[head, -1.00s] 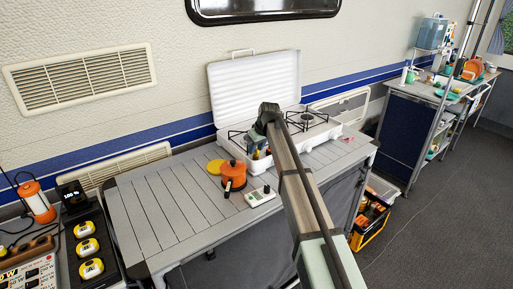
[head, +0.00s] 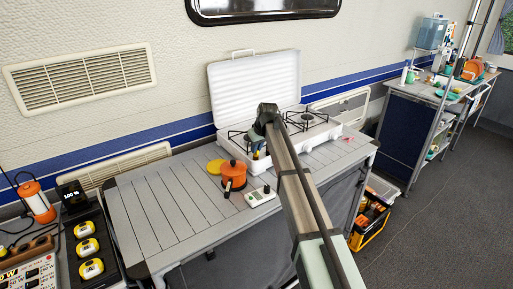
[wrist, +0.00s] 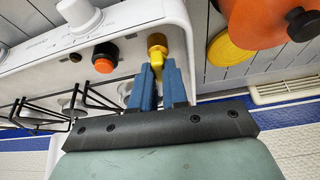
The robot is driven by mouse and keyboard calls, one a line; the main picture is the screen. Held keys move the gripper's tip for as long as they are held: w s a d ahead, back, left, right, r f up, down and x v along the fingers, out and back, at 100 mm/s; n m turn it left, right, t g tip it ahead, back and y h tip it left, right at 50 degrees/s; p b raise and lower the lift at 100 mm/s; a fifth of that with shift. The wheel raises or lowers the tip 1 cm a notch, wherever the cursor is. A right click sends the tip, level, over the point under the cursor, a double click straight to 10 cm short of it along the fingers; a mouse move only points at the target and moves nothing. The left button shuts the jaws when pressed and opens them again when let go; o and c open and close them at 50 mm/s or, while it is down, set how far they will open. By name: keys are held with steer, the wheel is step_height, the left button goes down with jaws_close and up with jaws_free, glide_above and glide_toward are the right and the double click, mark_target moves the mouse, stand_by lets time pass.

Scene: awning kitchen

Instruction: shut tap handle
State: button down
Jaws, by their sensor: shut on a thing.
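The tap handle (wrist: 157,58) is a small yellow piece on a brass fitting (wrist: 157,40) at the side of the white camp stove (head: 322,131). In the wrist view the two blue fingers of my gripper (wrist: 158,70) are shut on the yellow handle, one on each side. The fingers hide part of it. In the head view my gripper (head: 257,151) is small at the left end of the stove, and the handle cannot be made out clearly there.
The stove's white knob (wrist: 79,14) and an orange-and-black button (wrist: 104,62) are beside the fitting. Black pot supports (wrist: 40,113) lie nearby. The slatted table's left part (head: 150,215) is clear.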

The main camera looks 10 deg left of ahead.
steer(key=m, duration=0.2)
steer(key=m+h, duration=0.1)
steer(key=m, duration=0.1)
steer(key=shift+s+a+t+h, duration=0.1)
steer(key=shift+a+t+h, duration=0.05)
steer(key=shift+t+h, duration=0.15)
steer(key=m+h, duration=0.1)
steer(key=m, duration=0.3)
steer(key=shift+a+m+h, duration=0.15)
steer(key=shift+m+h, duration=0.25)
steer(key=m, duration=0.2)
steer(key=m+h, duration=0.1)
steer(key=m, duration=0.1)
steer(key=shift+a+h, duration=0.1)
steer(key=shift+h, duration=0.2)
steer(key=shift+m+g+h, duration=0.5)
steer(key=shift+m+h, duration=0.1)
steer(key=shift+m, duration=1.4)
steer(key=c, duration=1.1)
jaws_free()
steer(key=shift+c, duration=0.2)
